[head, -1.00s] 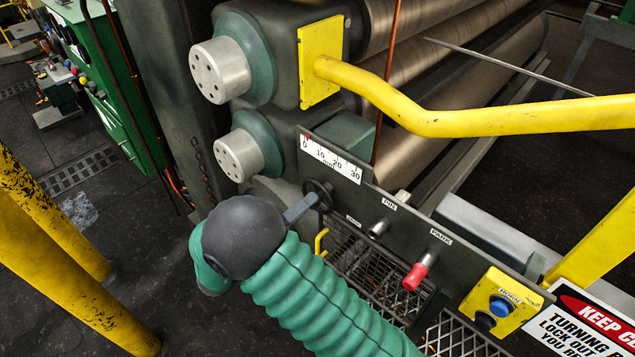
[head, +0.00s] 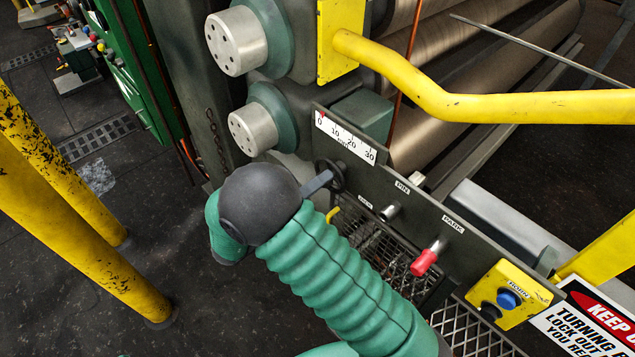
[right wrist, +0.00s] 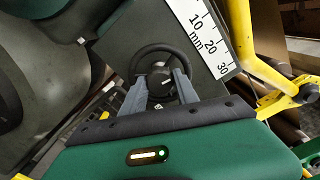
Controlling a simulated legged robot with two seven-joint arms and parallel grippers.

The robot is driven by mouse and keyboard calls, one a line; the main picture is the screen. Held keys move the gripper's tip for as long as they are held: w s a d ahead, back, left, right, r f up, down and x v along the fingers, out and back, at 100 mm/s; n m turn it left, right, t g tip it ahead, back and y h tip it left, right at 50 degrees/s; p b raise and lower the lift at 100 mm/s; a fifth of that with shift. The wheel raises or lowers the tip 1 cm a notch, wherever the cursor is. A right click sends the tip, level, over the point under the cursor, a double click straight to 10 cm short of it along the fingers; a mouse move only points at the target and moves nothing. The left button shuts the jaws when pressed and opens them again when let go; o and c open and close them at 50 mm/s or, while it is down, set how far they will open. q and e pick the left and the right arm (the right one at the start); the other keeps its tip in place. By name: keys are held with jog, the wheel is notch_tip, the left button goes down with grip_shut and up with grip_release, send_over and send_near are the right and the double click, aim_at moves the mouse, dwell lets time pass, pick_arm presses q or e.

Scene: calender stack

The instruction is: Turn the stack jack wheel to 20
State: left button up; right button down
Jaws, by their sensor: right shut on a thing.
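The stack jack wheel (head: 339,174) is a small black handwheel on the dark panel, below the white mm scale (head: 345,138). The scale runs from 0 to 30, and a small red pointer (head: 321,115) stands close to 0. My right gripper (head: 321,180) reaches the wheel from the lower left. In the right wrist view, the wheel's ring (right wrist: 160,49) shows beyond the grey fingers (right wrist: 160,86), which are shut on the wheel around its hub. The scale's 0 end is out of that view. My left gripper is not in view.
A PIN knob (head: 391,211), a red PARK handle (head: 425,262) and a yellow HORN box (head: 507,295) sit on the panel to the right. A yellow rail (head: 490,107) crosses above. Yellow posts (head: 75,235) stand at left, beside open floor.

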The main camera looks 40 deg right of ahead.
jog(key=shift+a+f+n, duration=0.1)
jog(key=shift+f+n, duration=0.1)
jog(key=shift+n, duration=0.1)
jog(key=shift+f+n+p, duration=0.1)
jog(key=shift+n+p, duration=0.5)
jog(key=shift+n, duration=2.6)
jog(key=c, duration=1.2)
grip_release()
jog(key=shift+c, duration=0.2)
jog(key=o, duration=0.3)
jog(key=shift+a, duration=0.25)
jog(key=shift+r, duration=0.2)
